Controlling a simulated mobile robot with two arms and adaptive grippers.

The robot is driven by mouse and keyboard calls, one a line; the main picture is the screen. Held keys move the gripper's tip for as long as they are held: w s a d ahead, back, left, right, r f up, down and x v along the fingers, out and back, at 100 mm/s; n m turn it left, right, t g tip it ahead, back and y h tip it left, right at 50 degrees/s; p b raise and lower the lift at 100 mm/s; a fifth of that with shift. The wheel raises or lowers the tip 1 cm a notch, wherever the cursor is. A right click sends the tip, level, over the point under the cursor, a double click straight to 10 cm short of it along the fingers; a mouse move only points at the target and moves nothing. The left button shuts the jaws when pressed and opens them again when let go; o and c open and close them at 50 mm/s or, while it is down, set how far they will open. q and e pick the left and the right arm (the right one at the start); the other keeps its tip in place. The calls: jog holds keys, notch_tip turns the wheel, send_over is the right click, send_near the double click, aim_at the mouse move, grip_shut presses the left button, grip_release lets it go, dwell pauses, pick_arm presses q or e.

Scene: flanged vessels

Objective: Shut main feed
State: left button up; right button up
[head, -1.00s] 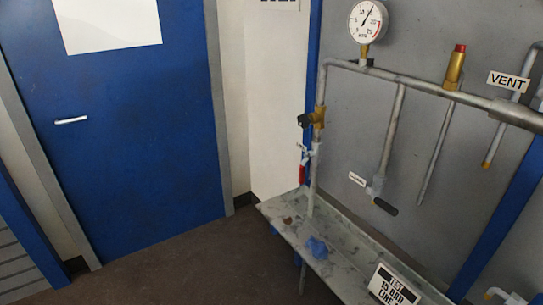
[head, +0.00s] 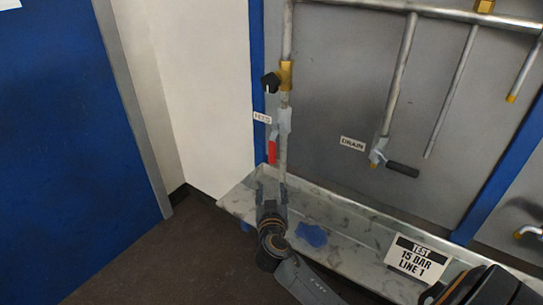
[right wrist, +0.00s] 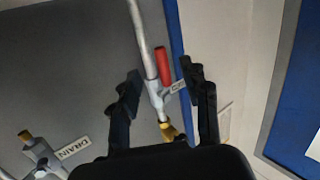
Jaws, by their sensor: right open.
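The feed valve is on the vertical pipe at the left end of the rig, by a white label (head: 262,118) that seems to read FEED. Its red lever (head: 272,152) hangs down along the pipe. My right gripper (head: 271,190) is open and empty, just below the lever in the head view, fingers pointing up toward it. In the right wrist view, the red lever (right wrist: 162,67) and its grey valve body (right wrist: 157,95) appear between the two open fingers (right wrist: 160,76); contact is not visible. My left gripper is not in view.
A brass valve with a black knob (head: 271,82) sits above the feed lever. A drain valve with a black handle (head: 403,169) is to the right. A metal tray (head: 340,222) runs below, holding a blue cloth (head: 311,235) and a test sign (head: 418,258).

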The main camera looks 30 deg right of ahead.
jog(key=m+t+h, duration=0.1)
send_near(272, 150)
jog(key=p+x, duration=0.2)
jog(key=x, duration=0.8)
jog(key=shift+w+d, duration=0.4)
jog(key=shift+w, duration=0.15)
jog(key=shift+f, duration=0.1)
grip_shut()
